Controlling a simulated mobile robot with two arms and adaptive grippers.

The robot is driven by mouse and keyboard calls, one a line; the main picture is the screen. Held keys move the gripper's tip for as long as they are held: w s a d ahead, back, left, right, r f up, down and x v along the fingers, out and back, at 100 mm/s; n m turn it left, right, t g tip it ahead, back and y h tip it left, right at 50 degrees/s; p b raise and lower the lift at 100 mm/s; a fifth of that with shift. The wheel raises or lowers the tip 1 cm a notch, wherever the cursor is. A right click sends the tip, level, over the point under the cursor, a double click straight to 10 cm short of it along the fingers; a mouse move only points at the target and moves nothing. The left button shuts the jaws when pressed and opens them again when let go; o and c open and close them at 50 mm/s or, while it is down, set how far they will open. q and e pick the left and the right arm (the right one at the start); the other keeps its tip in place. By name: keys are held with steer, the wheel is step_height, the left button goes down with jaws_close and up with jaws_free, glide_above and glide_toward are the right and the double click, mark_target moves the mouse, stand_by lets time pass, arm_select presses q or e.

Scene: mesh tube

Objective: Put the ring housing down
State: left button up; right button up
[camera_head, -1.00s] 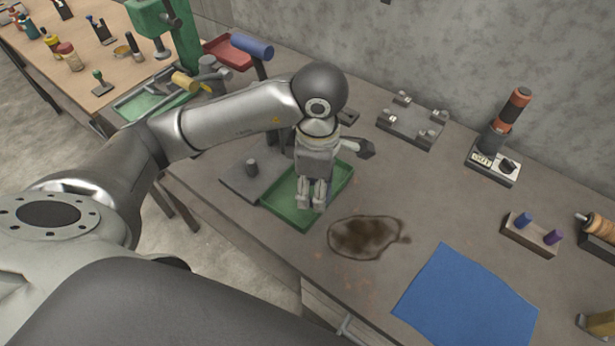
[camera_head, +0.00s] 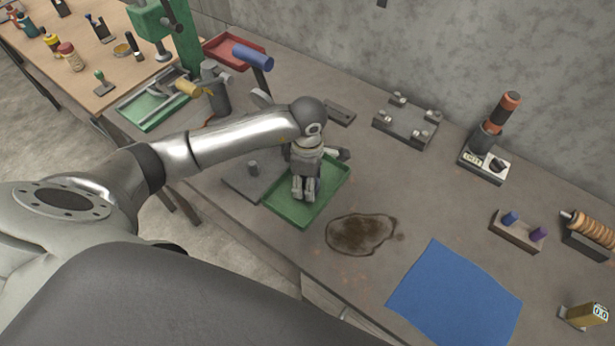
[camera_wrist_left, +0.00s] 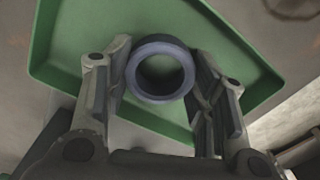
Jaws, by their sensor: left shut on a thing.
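My left gripper (camera_head: 303,190) is over the green tray (camera_head: 335,190) in the head view, pointing down. In the left wrist view it (camera_wrist_left: 160,85) is shut on the ring housing (camera_wrist_left: 160,68), a dark blue-grey ring with an open hole. One finger is on each side of the ring. The green tray (camera_wrist_left: 75,50) lies behind the ring in that view; I cannot tell whether the ring touches its floor. The ring is hidden in the head view. My right gripper is not in view.
A grey plate with a peg (camera_head: 243,178) stands left of the tray. A dark stain (camera_head: 360,234) and a blue cloth (camera_head: 455,295) lie to the right. A fixture plate (camera_head: 406,121) and a device with an orange-topped cylinder (camera_head: 488,140) stand near the wall.

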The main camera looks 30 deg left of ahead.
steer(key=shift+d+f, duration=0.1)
arm_select(q)
steer(key=shift+f, duration=0.2)
steer(key=o, duration=1.2)
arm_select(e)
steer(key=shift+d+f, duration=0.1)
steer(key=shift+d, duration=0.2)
arm_select(q)
steer(key=shift+r, duration=0.2)
step_height(320, 180, up, 12)
steer(key=b, duration=0.3)
steer(key=shift+b, duration=0.4)
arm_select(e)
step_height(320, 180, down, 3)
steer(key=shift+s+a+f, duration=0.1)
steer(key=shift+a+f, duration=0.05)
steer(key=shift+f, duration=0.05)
